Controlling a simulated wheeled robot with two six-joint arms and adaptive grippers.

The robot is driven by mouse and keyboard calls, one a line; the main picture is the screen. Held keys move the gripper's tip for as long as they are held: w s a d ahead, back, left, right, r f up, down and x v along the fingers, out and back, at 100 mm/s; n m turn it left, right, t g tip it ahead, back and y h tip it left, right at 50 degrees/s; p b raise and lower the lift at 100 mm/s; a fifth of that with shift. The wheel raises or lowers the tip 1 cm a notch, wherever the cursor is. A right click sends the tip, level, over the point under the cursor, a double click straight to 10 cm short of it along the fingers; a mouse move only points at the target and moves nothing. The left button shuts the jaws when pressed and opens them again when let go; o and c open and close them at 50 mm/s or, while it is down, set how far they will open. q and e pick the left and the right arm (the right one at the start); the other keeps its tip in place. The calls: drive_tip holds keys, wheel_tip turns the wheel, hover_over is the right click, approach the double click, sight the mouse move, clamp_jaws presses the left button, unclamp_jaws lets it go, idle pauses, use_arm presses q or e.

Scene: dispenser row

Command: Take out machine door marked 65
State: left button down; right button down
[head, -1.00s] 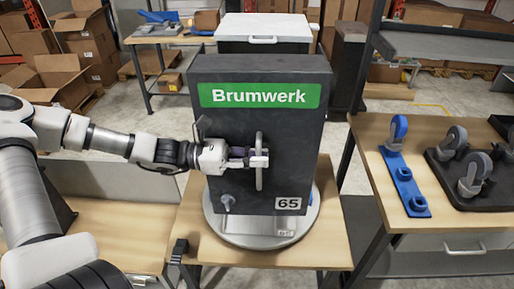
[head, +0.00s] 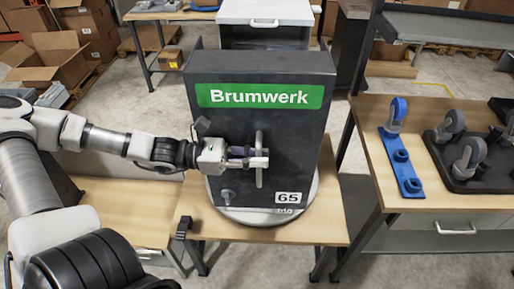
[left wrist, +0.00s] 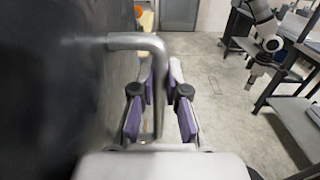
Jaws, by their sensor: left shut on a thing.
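The machine door marked 65 (head: 220,140) is a dark upright panel with a green "Brumwerk" sign (head: 259,96) and a white "65" label (head: 290,198). A grey vertical bar handle (head: 259,175) stands out from its face. My left gripper (head: 255,158) is shut on this handle at about mid-height. In the left wrist view, the purple-padded fingers (left wrist: 160,112) sit at the handle (left wrist: 136,41), close beside the dark door face (left wrist: 50,90). An arm with my right gripper (left wrist: 256,76) shows small at the upper right; its jaws are unclear.
The machine stands on a round grey plate (head: 227,211) on a wooden table (head: 325,232). A knob (head: 227,195) sits low on the door. A right-hand table (head: 368,125) holds a blue caster fixture (head: 402,160) and a black caster tray (head: 485,180). Floor is clear between the tables.

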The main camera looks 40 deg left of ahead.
use_arm(q)
drive_tip(key=s+d+p, duration=0.1)
drive_tip(key=s, duration=0.1)
drive_tip(key=s+d+p, duration=0.1)
drive_tip(key=shift+s+d+r, duration=0.1)
drive_tip(key=shift+s+d, duration=0.1)
drive_tip(key=shift+s, duration=0.2)
idle(0.3)
idle(0.4)
